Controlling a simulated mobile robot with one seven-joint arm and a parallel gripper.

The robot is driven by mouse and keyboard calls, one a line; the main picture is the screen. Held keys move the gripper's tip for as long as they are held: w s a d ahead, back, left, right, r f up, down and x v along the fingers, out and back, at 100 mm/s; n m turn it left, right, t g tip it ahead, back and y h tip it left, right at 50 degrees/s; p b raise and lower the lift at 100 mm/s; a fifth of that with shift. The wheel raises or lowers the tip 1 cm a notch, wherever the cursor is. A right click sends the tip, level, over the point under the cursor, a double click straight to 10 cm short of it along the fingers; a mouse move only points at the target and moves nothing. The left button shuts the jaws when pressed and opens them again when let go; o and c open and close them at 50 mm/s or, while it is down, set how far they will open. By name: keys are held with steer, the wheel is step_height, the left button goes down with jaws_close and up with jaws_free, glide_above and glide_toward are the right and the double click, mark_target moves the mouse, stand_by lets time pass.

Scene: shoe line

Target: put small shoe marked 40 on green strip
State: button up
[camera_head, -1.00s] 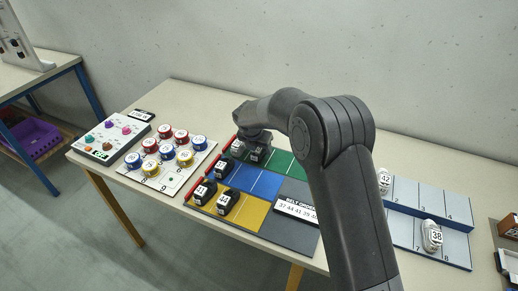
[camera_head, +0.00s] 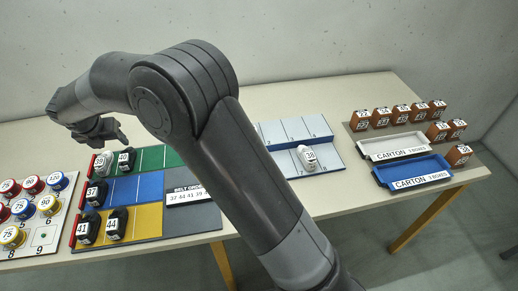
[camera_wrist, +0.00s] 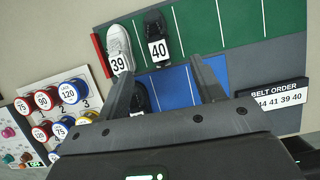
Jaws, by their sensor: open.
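The small black shoe marked 40 (camera_wrist: 156,38) stands on the green strip (camera_wrist: 240,25), right beside a white shoe marked 39 (camera_wrist: 118,48) at the strip's red-edged end. In the head view the black shoe (camera_head: 126,160) and white shoe (camera_head: 103,164) show at the left end of the green strip (camera_head: 152,158). My gripper (camera_wrist: 160,68) is open and empty, its fingers apart from shoe 40 in the wrist view. In the head view my gripper (camera_head: 110,135) hangs above and behind the two shoes.
Black shoes marked 37 (camera_head: 96,192), 41 (camera_head: 88,228) and 44 (camera_head: 117,224) stand on the blue and yellow strips. A belt order sign (camera_head: 188,195) lies nearby. A white shoe marked 38 (camera_head: 306,157) sits on the grey rack (camera_head: 330,165). Round tins (camera_head: 12,236) stand left.

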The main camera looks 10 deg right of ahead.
steer(key=s+d+r+m, duration=0.2)
steer(key=d+r+m, duration=0.3)
steer(key=d, duration=0.4)
steer(key=s+d+r+m, duration=0.3)
steer(key=d+r+m, duration=0.25)
steer(key=d, duration=0.45)
steer(key=s+d+r+m, duration=0.2)
steer(key=d+r+m, duration=0.3)
steer(key=d, duration=0.4)
steer(key=s+d+f+m+t, duration=0.1)
steer(key=s+d+f+m, duration=0.1)
steer(key=s+d+m, duration=1.5)
steer(key=s+m, duration=0.3)
steer(key=s, duration=0.1)
steer(key=shift+d, duration=0.2)
